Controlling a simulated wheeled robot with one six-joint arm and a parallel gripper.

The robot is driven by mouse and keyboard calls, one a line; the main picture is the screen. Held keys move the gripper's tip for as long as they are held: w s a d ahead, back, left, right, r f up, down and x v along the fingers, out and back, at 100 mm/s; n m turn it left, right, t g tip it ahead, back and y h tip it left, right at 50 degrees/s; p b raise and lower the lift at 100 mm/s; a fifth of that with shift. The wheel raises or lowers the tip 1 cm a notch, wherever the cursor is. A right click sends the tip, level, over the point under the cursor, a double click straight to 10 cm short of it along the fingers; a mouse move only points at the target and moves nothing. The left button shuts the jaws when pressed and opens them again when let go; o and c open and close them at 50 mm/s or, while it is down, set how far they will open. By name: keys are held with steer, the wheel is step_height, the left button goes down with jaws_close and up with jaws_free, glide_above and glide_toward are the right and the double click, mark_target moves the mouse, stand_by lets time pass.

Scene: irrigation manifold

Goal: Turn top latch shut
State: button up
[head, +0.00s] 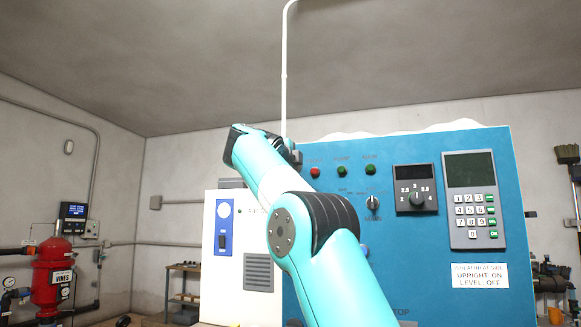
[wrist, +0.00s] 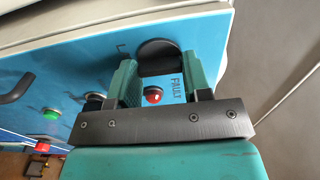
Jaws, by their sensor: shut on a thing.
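The top latch (wrist: 157,57) is a dark, rounded piece on the blue panel in the wrist view, close to the panel's edge. My gripper (wrist: 158,66) has one teal finger on each side of it and is shut on it. The fingers hide the latch's sides, so its exact turn angle is hard to tell. In the head view my arm rises in front of the panel, and its end hides the latch at the panel's upper left.
The blue panel (head: 420,270) carries a red lamp (head: 315,172), green lamps, a small selector (head: 372,202), a dial (head: 416,199) and a keypad unit (head: 473,205). A white box (head: 210,285) stands at its left. In the wrist view the red lamp (wrist: 153,96) lies between my fingers.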

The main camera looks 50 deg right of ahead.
stand_by(0.5)
steer(key=o, duration=0.9)
